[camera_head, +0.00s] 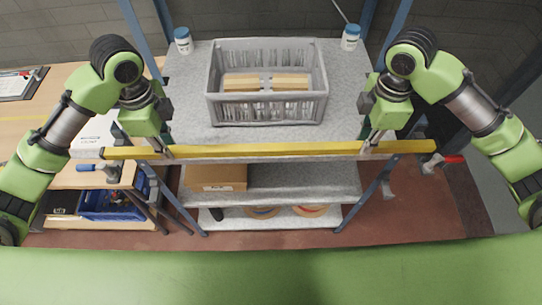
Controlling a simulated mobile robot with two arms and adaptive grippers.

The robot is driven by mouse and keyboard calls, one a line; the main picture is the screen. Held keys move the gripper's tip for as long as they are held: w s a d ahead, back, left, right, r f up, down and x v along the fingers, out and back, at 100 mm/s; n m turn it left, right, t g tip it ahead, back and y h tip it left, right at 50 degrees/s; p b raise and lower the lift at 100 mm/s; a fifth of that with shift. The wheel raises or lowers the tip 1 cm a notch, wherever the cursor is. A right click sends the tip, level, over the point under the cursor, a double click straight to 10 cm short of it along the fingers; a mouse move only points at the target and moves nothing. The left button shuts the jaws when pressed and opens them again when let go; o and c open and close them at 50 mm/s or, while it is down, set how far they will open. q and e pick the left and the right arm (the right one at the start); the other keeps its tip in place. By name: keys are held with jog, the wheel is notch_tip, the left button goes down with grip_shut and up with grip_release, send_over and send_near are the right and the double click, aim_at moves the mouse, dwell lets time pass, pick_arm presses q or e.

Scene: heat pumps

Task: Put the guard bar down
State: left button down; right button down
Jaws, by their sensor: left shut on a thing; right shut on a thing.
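The yellow guard bar (270,150) runs nearly level across the front of the shelf rack in the head view. My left gripper (163,150) is shut on the bar towards its left end. My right gripper (371,149) is shut on the bar towards its right end. The bar crosses in front of the upper shelf's (190,90) front edge. I cannot tell whether it touches the rack's posts.
A cardboard box (217,178) sits on the shelf below. A wooden workbench (40,115) is at left.

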pick_arm(q)
jog(key=shift+f+b, duration=0.5)
jog(key=shift+f, duration=0.25)
pick_arm(e)
jog(key=shift+f, duration=0.7)
pick_arm(q)
jog(key=c, duration=1.9)
grip_release()
jog(key=shift+r, duration=0.15)
pick_arm(e)
jog(key=c, duration=1.9)
grip_release()
jog(key=shift+r, duration=0.15)
pick_arm(q)
jog(key=shift+r, duration=0.1)
pick_arm(e)
jog(key=shift+r, duration=0.55)
pick_arm(q)
notch_tip(320, 180, up, 12)
pick_arm(e)
notch_tip(320, 180, up, 11)
